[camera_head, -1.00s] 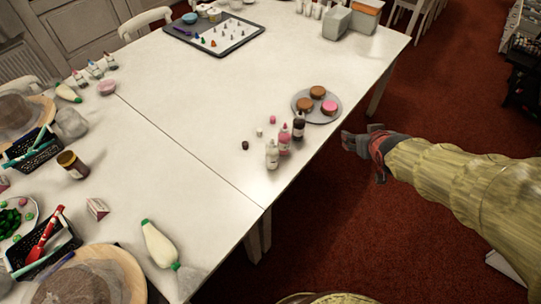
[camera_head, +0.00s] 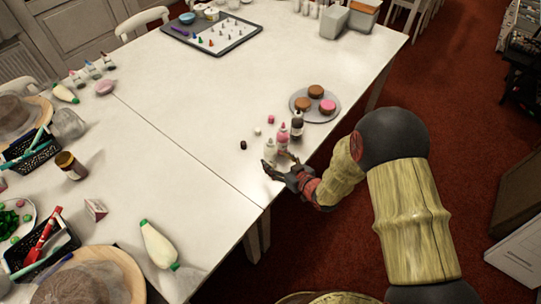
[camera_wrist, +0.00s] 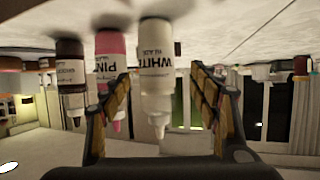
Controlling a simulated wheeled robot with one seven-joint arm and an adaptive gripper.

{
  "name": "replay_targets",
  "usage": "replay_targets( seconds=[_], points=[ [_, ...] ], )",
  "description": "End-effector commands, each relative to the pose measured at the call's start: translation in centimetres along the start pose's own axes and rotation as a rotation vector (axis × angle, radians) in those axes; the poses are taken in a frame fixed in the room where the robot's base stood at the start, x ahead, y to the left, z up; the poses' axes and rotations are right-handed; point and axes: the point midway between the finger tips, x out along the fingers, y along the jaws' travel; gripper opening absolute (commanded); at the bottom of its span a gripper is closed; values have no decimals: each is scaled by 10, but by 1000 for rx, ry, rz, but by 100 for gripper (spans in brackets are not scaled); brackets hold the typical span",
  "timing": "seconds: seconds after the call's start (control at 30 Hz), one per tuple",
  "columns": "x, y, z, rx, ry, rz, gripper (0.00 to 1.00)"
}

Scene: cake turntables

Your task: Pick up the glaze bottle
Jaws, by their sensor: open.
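Three glaze bottles stand in a row near the table's right edge: white (camera_head: 269,149), pink (camera_head: 282,136) and dark brown (camera_head: 297,124). My gripper (camera_head: 279,166) is open at the table edge, close to the white bottle. In the wrist view, which is upside down, the white bottle (camera_wrist: 158,65) shows between the open fingers (camera_wrist: 163,95), its label partly readable as "WHIT". The pink bottle (camera_wrist: 111,48) is beside and partly behind the left finger. The brown bottle (camera_wrist: 71,75) is farther left. I see no clear contact with the white bottle.
Small loose caps (camera_head: 257,132) lie left of the bottles. A grey plate (camera_head: 316,116) with three round cakes lies behind them. A dark tray (camera_head: 180,37) is at the back. The middle of the white table (camera_head: 190,110) is clear.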

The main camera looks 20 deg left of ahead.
Motion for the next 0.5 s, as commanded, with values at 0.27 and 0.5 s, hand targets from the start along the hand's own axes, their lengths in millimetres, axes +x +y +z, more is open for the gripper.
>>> replay_targets(
  seconds=[0.27,0.5],
  points=[
    [32,4,-5,-2,1,1,61],
    [51,4,-5,0,-1,3,61]
  ],
)
